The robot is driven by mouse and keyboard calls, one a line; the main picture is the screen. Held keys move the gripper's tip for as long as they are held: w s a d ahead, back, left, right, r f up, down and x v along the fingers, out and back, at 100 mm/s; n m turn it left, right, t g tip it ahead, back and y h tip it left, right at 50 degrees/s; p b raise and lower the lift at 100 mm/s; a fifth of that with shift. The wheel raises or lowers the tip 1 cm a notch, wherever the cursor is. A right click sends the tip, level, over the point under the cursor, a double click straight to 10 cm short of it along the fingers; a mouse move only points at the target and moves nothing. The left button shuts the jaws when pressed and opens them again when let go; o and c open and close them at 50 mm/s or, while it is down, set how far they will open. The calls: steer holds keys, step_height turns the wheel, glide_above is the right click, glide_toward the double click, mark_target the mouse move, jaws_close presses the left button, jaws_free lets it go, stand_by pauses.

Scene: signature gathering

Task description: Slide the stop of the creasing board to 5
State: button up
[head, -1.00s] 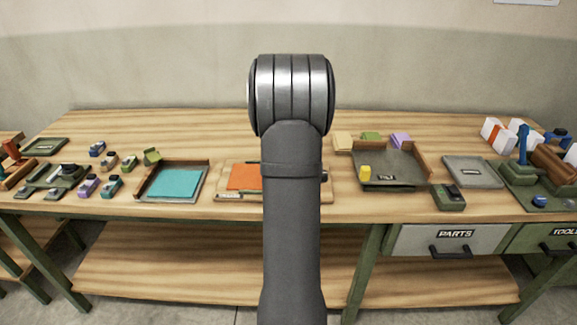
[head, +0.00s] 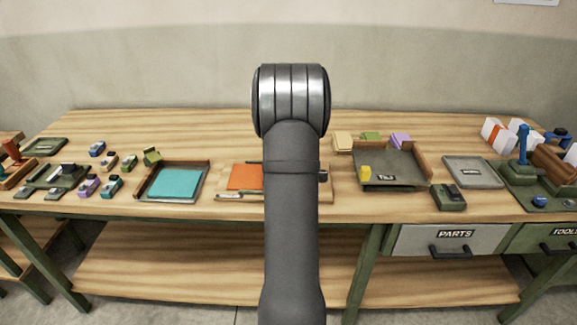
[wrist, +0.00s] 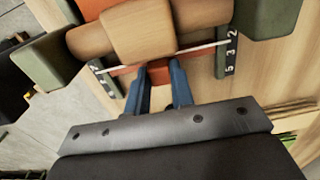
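The creasing board (head: 226,196) lies at the middle front of the bench, partly hidden behind my arm. An orange sheet (head: 243,177) lies on it. In the wrist view, a wooden crossbar with a block-shaped grip (wrist: 138,30), seemingly the stop, lies beyond my fingertips. A thin white line (wrist: 195,47) runs along it between two dark number scales; on the right scale (wrist: 227,55) its end lies near 2 and 3. My gripper (wrist: 160,68) has its two blue fingers apart, close to the near side of the grip. Contact cannot be told.
A tray with a teal sheet (head: 176,184) stands left of the board. A dark tray (head: 393,178) with a yellow piece stands to its right. Green blocks (wrist: 270,15) flank the crossbar in the wrist view. The floor (wrist: 35,110) shows past the bench edge.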

jaws_close()
steer(key=shift+d, duration=2.75)
steer(key=o, duration=0.5)
jaws_free()
steer(key=shift+d, duration=0.1)
steer(key=shift+o, duration=0.5)
step_height(320, 180, up, 18)
steer(key=shift+f, duration=0.25)
steer(key=shift+f, duration=0.15)
